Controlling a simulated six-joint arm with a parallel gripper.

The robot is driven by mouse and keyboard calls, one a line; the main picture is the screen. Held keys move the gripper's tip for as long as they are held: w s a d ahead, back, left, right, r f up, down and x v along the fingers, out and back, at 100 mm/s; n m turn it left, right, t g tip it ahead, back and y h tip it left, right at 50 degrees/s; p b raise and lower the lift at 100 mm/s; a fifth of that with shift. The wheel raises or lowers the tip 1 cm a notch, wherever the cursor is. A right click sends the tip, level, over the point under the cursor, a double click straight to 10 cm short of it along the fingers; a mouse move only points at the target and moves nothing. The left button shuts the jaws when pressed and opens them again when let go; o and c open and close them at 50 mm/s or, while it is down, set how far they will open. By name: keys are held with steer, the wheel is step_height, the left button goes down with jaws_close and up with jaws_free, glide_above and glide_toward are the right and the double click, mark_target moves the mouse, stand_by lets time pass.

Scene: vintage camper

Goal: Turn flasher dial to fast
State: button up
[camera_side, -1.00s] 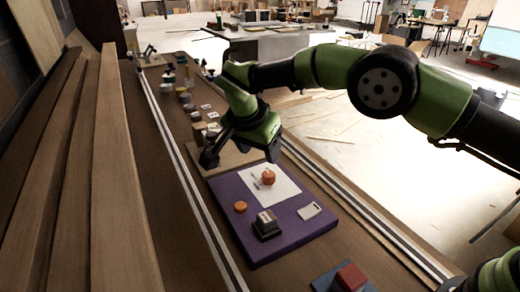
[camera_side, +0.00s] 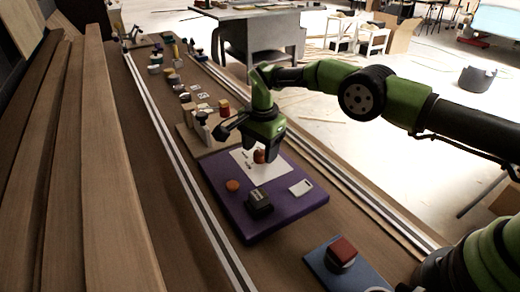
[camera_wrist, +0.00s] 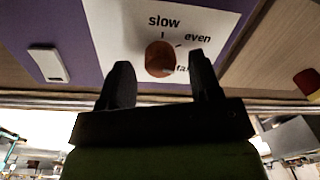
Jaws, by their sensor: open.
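The flasher dial is an orange-red knob (camera_side: 259,156) on a white label sheet (camera_side: 246,162) on a purple panel. In the wrist view the dial (camera_wrist: 158,60) lies between and just beyond my two dark fingers. The words "slow" and "even" show on the sheet (camera_wrist: 125,30), and a word partly hidden by a finger begins "fa". Which mark the dial points to is not clear. My gripper (camera_side: 262,150) is open, pointing down over the dial; it also shows in the wrist view (camera_wrist: 160,66). I cannot tell whether the fingers touch the dial.
The purple panel (camera_side: 285,215) also bears an orange disc (camera_side: 233,186), a dark block (camera_side: 259,203) and a white switch (camera_side: 300,188). A red button box (camera_side: 342,252) sits nearer. Small bottles and blocks (camera_side: 202,118) stand behind. Metal rails (camera_side: 185,165) flank the bench.

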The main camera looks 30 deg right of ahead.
mark_target(261, 154)
steer(key=shift+f, duration=0.45)
steer(key=c, duration=0.9)
steer(key=shift+m, duration=1.5)
steer(key=shift+c, duration=0.2)
steer(key=o, duration=0.9)
steer(key=shift+o, duration=0.2)
step_height(261, 154, up, 10)
steer(key=shift+s, duration=0.2)
